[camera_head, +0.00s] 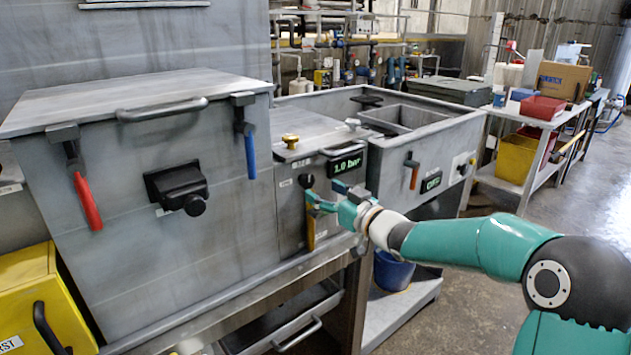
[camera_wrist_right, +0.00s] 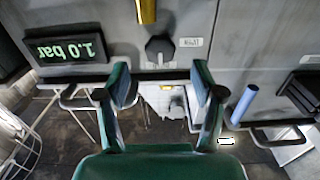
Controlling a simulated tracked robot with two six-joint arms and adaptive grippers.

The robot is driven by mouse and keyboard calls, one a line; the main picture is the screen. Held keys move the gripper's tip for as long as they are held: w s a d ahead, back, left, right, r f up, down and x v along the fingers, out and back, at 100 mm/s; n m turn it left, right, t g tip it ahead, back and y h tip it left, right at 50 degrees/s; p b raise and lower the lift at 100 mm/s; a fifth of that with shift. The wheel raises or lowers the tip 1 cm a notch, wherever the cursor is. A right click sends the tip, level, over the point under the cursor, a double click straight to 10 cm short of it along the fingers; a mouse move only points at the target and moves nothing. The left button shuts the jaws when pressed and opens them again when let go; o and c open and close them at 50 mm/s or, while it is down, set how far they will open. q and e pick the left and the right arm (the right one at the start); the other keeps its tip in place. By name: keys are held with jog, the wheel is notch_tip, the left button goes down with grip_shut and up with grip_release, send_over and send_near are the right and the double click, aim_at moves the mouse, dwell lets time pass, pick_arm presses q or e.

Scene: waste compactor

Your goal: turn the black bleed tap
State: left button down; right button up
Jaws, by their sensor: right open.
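A small black knob (camera_head: 306,181), which looks like the bleed tap, sits on the front of the grey middle unit. It also shows in the right wrist view (camera_wrist_right: 159,48), beside a small white label. My right gripper (camera_head: 326,197) is open and empty in front of this panel. In the right wrist view its teal fingers (camera_wrist_right: 160,84) are spread, with the knob just beyond the gap between their tips. The fingers appear apart from the knob. My left gripper is not in view.
A display (camera_head: 345,163) reading 1.0 bar is right of the knob. The large grey box at left has a red lever (camera_head: 87,201), a blue lever (camera_head: 249,150) and another black knob (camera_head: 195,205). A blue bucket (camera_head: 393,271) stands below.

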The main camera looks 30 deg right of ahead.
aim_at(309, 183)
jog(key=w, duration=0.5)
jog(key=shift+w+a+p, duration=0.2)
jog(key=shift+w+p, duration=0.1)
jog(key=shift+w, duration=0.1)
